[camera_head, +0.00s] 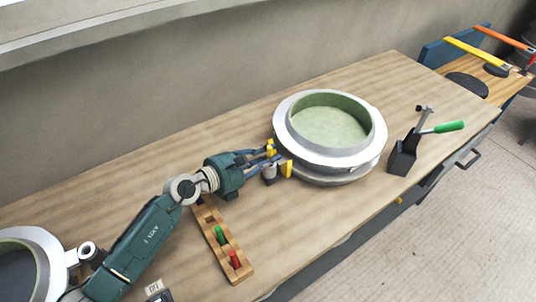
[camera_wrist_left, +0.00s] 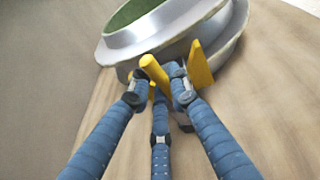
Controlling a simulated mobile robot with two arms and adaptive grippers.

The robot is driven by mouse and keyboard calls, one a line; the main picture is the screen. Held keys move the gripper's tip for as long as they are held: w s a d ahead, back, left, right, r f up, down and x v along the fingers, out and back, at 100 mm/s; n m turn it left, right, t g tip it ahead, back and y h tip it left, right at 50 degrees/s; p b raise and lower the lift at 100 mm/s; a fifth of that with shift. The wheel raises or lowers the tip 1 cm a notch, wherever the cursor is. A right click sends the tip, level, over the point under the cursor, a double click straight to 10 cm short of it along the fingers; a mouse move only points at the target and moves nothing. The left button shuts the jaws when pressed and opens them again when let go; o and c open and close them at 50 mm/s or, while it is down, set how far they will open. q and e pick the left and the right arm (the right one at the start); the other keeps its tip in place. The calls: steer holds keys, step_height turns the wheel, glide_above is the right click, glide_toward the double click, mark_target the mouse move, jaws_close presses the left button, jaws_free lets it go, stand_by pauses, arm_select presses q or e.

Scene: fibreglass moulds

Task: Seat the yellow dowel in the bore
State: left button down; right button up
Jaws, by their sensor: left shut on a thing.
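My left gripper (camera_head: 270,158) is shut on the yellow dowel (camera_wrist_left: 153,71), beside the left edge of the green-lined round mould (camera_head: 325,160). In the head view the dowel (camera_head: 270,147) shows as a small yellow piece at the fingertips. In the wrist view its rounded end sticks up between the blue fingers; its lower end is hidden. A grey boss (camera_head: 269,173) stands just below the fingertips at the mould's edge. Its bore is hidden, so I cannot tell whether the dowel is in it. A flat yellow tab (camera_wrist_left: 200,66) stands beside the right finger. My right gripper is not in view.
A wooden rack (camera_head: 238,264) with a green dowel (camera_head: 220,236) and a red dowel (camera_head: 235,260) lies below my left arm. Another round mould (camera_head: 45,245) is at lower left. A dark clamp with a green handle (camera_head: 448,127) stands right of the green-lined mould. The back-left table is clear.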

arm_select(q)
steer(key=shift+f, duration=0.3)
steer(key=c, duration=1.6)
jaws_free()
steer(key=shift+s, duration=0.1)
steer(key=shift+o, duration=0.3)
steer(key=shift+f, duration=0.15)
